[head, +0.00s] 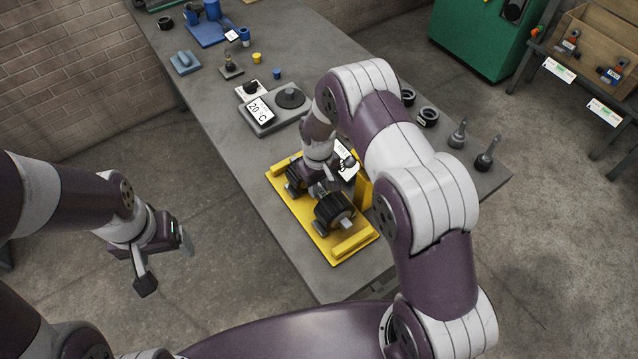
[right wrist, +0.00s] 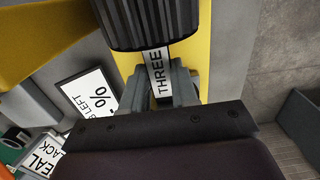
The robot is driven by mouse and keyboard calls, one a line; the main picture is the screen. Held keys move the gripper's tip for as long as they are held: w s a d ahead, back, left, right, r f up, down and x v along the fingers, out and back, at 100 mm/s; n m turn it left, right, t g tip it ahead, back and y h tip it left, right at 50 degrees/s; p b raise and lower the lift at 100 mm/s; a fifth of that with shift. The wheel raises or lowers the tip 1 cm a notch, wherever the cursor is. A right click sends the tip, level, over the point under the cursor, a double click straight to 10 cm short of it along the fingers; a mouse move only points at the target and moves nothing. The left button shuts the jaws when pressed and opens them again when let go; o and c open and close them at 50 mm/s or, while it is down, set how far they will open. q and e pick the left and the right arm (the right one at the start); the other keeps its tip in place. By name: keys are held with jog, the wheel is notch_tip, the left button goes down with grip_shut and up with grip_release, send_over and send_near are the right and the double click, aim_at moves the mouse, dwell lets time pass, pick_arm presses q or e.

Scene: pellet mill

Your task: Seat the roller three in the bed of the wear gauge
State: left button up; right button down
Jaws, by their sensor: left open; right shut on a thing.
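Roller three (head: 333,209), a black ribbed cylinder, is over the yellow wear gauge (head: 350,244); I cannot tell whether it touches the bed. It also shows at the top of the right wrist view (right wrist: 150,22), above a shaft labelled THREE. My right gripper (head: 319,189) is shut on that shaft, with the fingers on either side of the label in the right wrist view (right wrist: 165,88). In the head view the right arm partly hides the gauge. My left gripper (head: 166,263) is open and empty, left of the table over the floor.
A second dark ribbed part (head: 295,178) is on the gauge's left, partly hidden. Black rings (head: 427,117) and pegged parts (head: 487,152) stand right. The table front is clear.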

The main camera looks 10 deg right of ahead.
jog(key=shift+w+f+b, duration=0.15)
jog(key=shift+w+b, duration=0.05)
jog(key=shift+b, duration=0.1)
dwell(0.4)
jog(key=c, duration=0.8)
grip_release()
jog(key=shift+c, duration=0.2)
jog(key=shift+o, duration=0.3)
jog(key=shift+s, duration=0.25)
jog(key=shift+o, duration=0.6)
jog(key=shift+s+f, duration=0.2)
jog(key=shift+s, duration=0.05)
jog(key=o, duration=0.4)
jog(key=shift+o, duration=0.2)
jog(key=shift+w, duration=0.2)
jog(key=shift+r, duration=0.1)
